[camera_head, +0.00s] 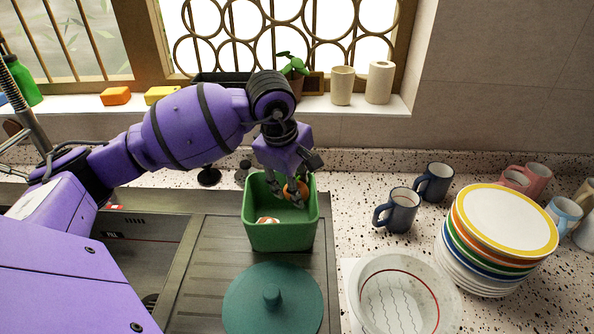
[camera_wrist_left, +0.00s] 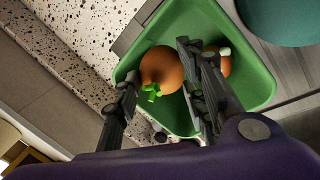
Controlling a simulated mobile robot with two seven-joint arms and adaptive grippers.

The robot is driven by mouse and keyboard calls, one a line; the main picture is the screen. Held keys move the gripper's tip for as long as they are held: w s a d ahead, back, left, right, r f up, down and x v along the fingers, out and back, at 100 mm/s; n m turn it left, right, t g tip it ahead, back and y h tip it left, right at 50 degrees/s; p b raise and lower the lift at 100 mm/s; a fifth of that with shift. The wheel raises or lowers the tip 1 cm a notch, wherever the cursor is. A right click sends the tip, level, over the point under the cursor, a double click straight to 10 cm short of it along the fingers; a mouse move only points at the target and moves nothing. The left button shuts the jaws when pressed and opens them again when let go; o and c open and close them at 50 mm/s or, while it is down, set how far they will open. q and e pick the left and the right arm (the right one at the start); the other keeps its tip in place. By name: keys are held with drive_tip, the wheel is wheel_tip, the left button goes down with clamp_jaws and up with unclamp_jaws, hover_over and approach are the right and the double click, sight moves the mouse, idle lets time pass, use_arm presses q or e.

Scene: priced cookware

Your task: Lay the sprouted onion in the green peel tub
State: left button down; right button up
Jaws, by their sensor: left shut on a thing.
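The sprouted onion (camera_head: 296,190) is round and orange-brown, and its green sprouts show in the left wrist view, where the onion (camera_wrist_left: 162,66) lies between the fingers. My left gripper (camera_head: 284,198) points down into the green peel tub (camera_head: 281,238) and is shut on the onion. The onion is within the tub's opening, toward the back right in the head view. I cannot tell whether it touches the bottom. The tub also shows in the left wrist view (camera_wrist_left: 255,88). My right gripper is out of view.
Another orange-brown piece with a pale patch (camera_head: 267,221) lies in the tub. A teal lid (camera_head: 273,305) lies in front of the tub. Blue mugs (camera_head: 397,212), a white bowl (camera_head: 405,295) and stacked plates (camera_head: 500,222) stand to the right. The sink (camera_head: 140,250) is to the left.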

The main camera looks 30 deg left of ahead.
use_arm(q)
wheel_tip(320, 180, down, 5)
drive_tip(key=shift+f+b, duration=0.1)
drive_tip(key=shift+b, duration=0.65)
drive_tip(key=shift+f+b, duration=0.35)
drive_tip(key=shift+f, duration=0.4)
drive_tip(key=c, duration=1.3)
unclamp_jaws()
drive_tip(key=shift+c, duration=0.2)
drive_tip(key=shift+o, duration=1.7)
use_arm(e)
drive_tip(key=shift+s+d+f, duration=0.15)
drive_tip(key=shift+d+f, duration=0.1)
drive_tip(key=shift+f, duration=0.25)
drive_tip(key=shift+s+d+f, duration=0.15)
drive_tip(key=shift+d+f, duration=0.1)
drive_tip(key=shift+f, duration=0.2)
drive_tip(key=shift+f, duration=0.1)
use_arm(q)
drive_tip(key=o, duration=0.5)
drive_tip(key=shift+c, duration=0.2)
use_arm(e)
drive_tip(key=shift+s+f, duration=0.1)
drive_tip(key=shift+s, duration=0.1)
